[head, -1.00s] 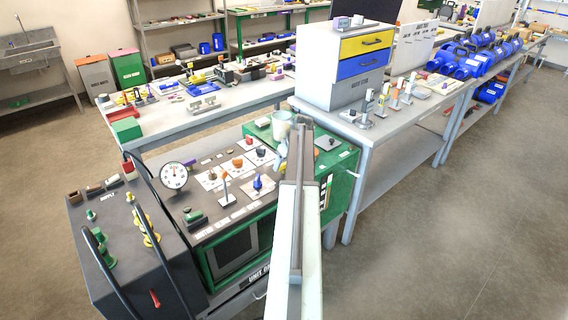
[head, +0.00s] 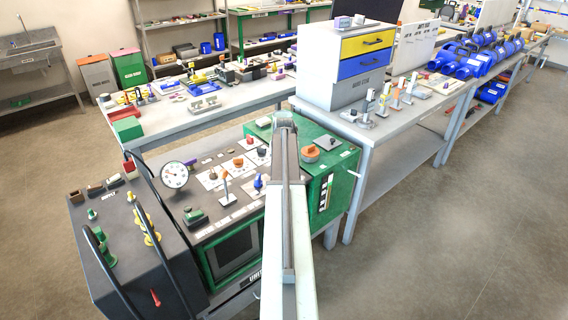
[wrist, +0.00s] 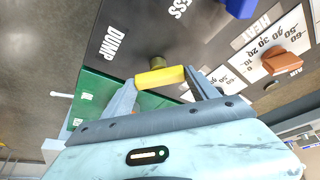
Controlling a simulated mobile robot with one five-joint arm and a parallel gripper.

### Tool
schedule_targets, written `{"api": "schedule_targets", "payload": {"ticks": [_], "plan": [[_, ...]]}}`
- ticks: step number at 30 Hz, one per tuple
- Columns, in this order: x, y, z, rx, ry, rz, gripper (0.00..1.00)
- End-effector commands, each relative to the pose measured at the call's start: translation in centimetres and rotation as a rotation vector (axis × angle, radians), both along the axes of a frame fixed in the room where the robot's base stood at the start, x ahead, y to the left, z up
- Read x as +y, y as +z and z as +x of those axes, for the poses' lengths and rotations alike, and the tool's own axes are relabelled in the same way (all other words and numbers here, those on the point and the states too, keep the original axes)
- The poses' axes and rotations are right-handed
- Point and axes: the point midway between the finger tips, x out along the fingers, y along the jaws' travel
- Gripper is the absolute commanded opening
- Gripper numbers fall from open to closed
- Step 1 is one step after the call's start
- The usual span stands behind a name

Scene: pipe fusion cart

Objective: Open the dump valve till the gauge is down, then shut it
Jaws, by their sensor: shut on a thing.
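The yellow handle of the dump valve (wrist: 160,77) sits on a brass stem beside the white DUMP label in the wrist view. My gripper (wrist: 162,84) is shut on this handle, one finger at each end of it. In the head view my arm covers the gripper and the valve. The round white gauge (head: 174,175) stands at the back left of the cart's panel, and its needle is too small to read surely.
An orange knob (head: 310,153) is on the cart's green top, right of my arm. A blue knob (head: 258,183) and an orange-tipped lever (head: 226,188) stand left of it. The dark supply unit (head: 125,235) with black hoses is at left. Open floor lies at right.

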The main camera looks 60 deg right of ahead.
Motion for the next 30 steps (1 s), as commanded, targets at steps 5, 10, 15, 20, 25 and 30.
{"api": "schedule_targets", "payload": {"ticks": [5,10,15,20,25,30], "plan": [[0.24,-0.04,0.44,-0.002,-0.162,0.003,0.28],[0.26,-0.06,0.57,-0.002,-0.32,0.004,0.28],[0.24,-0.09,0.64,-0.003,-0.465,0.005,0.28],[0.26,-0.1,0.72,-0.004,-0.574,0.005,0.28],[0.25,-0.11,0.72,-0.004,-0.659,0.006,0.28],[0.26,-0.12,0.74,-0.005,-0.708,0.007,0.28]]}}
